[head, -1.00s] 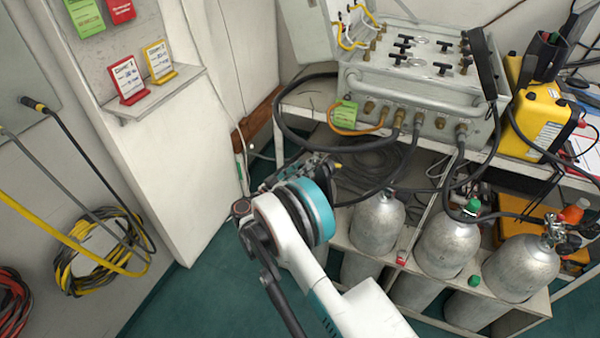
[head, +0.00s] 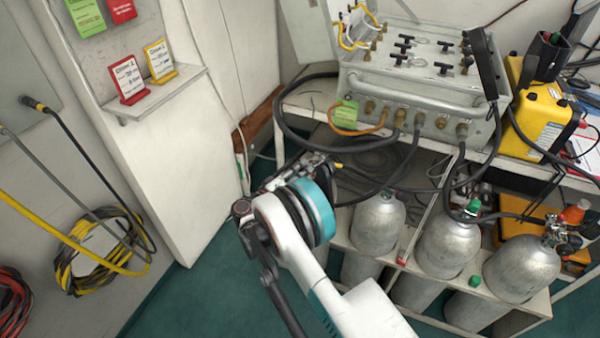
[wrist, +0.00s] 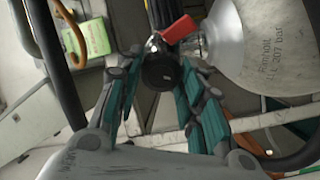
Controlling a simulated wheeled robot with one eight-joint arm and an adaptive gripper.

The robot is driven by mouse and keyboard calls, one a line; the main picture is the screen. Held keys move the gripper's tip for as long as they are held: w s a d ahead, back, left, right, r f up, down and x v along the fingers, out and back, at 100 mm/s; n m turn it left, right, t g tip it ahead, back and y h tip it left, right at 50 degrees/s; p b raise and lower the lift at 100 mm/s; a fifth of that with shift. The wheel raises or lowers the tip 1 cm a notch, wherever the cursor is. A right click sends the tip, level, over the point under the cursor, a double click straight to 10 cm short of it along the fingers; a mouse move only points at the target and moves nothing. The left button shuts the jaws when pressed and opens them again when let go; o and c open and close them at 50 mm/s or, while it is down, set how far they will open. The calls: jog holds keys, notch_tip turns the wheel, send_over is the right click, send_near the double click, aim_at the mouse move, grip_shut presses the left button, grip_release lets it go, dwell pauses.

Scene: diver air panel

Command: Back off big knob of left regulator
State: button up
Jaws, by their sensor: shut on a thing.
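The big round black knob (wrist: 160,73) of the regulator faces me in the middle of the wrist view. My gripper (wrist: 161,84) has its teal-padded fingers on both sides of the knob and is shut on it. A red part (wrist: 180,29) and shiny metal fittings sit just behind the knob, beside the shoulder of a grey cylinder (wrist: 270,50). In the head view my gripper (head: 322,166) is small and partly behind my wrist, left of the leftmost cylinder (head: 378,222). The knob and regulator are hidden there.
The air panel case (head: 420,85), with black handles and hoses, stands on the bench above. Dark hoses loop close around my gripper. More cylinders (head: 448,245) stand to the right. A green tag (wrist: 86,39) hangs at upper left in the wrist view.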

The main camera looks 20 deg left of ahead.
dwell(0.5)
jog(key=o, duration=1)
jog(key=shift+o, duration=0.2)
jog(key=v, duration=1.2)
